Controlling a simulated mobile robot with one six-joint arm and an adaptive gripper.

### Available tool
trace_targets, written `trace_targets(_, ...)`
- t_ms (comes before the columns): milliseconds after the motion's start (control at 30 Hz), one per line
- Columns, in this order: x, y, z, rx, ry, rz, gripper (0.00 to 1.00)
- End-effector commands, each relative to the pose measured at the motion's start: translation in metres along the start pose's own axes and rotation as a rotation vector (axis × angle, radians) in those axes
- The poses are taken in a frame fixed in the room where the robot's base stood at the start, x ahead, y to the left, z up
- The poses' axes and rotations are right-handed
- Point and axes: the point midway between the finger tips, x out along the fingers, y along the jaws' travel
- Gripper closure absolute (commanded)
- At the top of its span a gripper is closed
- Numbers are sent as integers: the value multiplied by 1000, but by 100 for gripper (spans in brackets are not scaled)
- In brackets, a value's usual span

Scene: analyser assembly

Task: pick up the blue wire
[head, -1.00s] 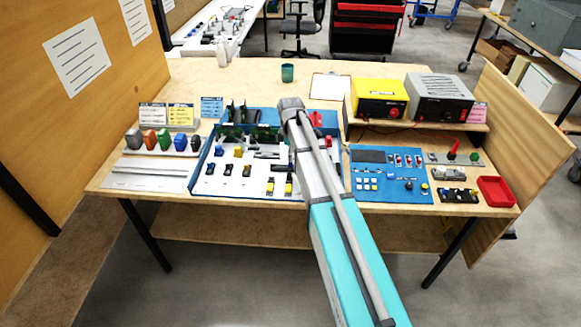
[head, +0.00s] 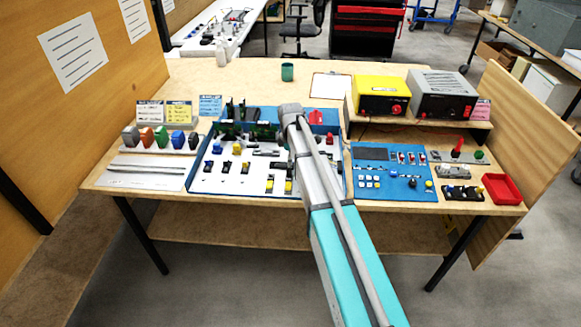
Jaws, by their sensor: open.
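A row of small coloured spool-like pieces stands on a light rack at the left of the table. The blue one (head: 178,140) stands upright between a green one and a dark one; I take it for the blue wire, though strands are too small to make out. My arm reaches from the bottom of the head view up over the middle of the table, to the right of the rack. My gripper does not show; the arm's end hides it or it cannot be picked out. Nothing visible touches the blue piece.
A blue-edged tray (head: 193,180) with several small parts lies right of the rack, partly under my arm. A blue control panel (head: 400,187), a red bin (head: 503,189), a yellow box (head: 380,92) and a grey box (head: 442,95) stand at the right. A green cup (head: 287,72) stands behind.

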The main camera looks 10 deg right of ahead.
Motion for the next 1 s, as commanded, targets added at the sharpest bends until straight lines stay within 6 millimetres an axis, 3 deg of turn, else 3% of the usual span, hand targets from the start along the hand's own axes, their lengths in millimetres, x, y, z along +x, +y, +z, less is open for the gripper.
trace_targets(133,8,0,0,0,0,0,37)
trace_targets(767,8,0,0,0,0,0,37)
trace_targets(1000,8,0,0,0,0,0,78)
